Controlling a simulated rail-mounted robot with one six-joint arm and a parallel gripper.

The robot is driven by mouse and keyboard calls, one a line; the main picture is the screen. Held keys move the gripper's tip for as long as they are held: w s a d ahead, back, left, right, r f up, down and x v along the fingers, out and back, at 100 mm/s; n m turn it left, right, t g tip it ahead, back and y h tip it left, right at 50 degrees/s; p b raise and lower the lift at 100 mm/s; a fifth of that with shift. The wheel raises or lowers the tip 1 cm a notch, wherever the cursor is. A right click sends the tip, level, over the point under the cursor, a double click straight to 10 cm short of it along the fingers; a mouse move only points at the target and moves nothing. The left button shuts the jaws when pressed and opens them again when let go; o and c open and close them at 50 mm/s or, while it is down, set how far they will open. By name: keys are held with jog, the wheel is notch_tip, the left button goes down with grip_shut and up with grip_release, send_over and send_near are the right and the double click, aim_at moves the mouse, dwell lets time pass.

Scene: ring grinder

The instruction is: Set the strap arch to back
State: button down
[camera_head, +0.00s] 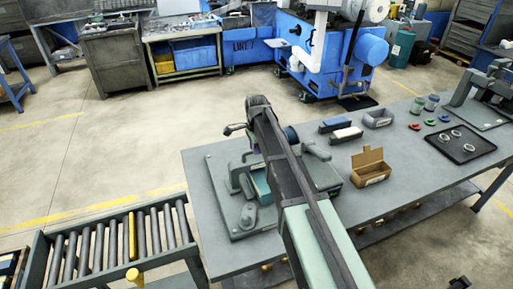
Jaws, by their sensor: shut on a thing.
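The grinder fixture is a grey base plate (215,195) at the near left of the grey workbench. A grey bent strap-like arch (236,176) stands on it, next to a teal block (262,185) and a round grey knob (248,214). This looks like the strap arch, but its exact position is hard to tell. My arm reaches up from the bottom across the bench and covers the middle and right of the fixture. My gripper's fingers are hidden behind the arm, so their contact with the arch does not show.
Right of my arm are two blocks (347,134), a grey bin (378,118), an open cardboard box (370,171), jars (431,102) and a black tray (457,144) with rings. A roller conveyor (112,238) stands left of the bench. The bench's front right is clear.

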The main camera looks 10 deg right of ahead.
jog(key=w+a, duration=0.2)
jog(key=w, duration=1.4)
jog(key=shift+w+a, duration=0.15)
jog(key=c, duration=1.1)
grip_release()
jog(key=shift+w, duration=0.1)
notch_tip(320, 180, up, 11)
jog(key=p, duration=1.1)
